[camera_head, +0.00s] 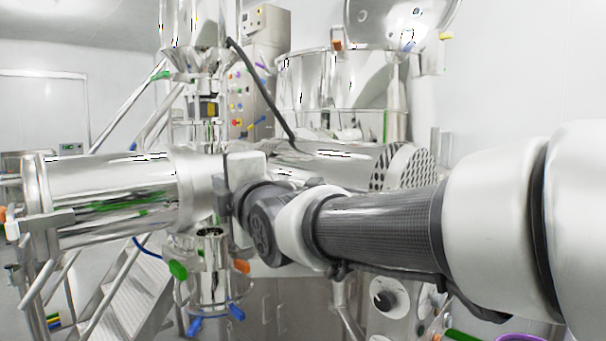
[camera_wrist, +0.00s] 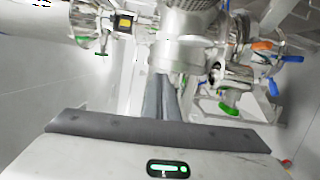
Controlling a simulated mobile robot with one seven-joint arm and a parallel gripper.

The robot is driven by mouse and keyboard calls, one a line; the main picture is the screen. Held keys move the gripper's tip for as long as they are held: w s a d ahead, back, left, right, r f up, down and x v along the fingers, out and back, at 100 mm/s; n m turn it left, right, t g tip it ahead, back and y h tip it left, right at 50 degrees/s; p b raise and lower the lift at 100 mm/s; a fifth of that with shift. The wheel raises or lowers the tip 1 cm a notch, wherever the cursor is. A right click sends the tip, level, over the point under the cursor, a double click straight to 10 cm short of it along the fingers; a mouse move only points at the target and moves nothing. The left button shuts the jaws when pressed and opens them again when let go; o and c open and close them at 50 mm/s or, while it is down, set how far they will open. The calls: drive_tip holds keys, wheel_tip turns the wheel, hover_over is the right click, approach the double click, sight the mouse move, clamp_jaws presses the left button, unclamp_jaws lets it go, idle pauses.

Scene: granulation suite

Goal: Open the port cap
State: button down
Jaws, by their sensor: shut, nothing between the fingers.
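My gripper (camera_wrist: 167,82) shows in the wrist view with its two dark fingers together and nothing between them. Its tips are in front of a shiny metal fitting (camera_wrist: 178,52); I cannot tell whether they touch it. In the head view my arm reaches left across the machine and the fingers cannot be made out. A large horizontal steel cylinder (camera_head: 110,190) lies left of the wrist, with a flanged end at far left. A short vertical steel port (camera_head: 212,262) with green, orange and blue handles stands below the wrist. I cannot tell for certain which part is the port cap.
Metal stairs (camera_head: 130,295) stand at lower left. A tall steel column (camera_head: 190,30) and a large vessel (camera_head: 305,85) stand behind, with a dark hose (camera_head: 262,90) between them. A cylinder with a perforated end (camera_head: 405,165) lies behind my arm. Machine parts crowd the wrist closely.

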drive_tip(key=w+a+p, duration=0.3)
drive_tip(key=w+p, duration=0.1)
drive_tip(key=w, duration=0.6)
drive_tip(key=shift+w+r, duration=0.15)
drive_tip(key=shift+w, duration=0.15)
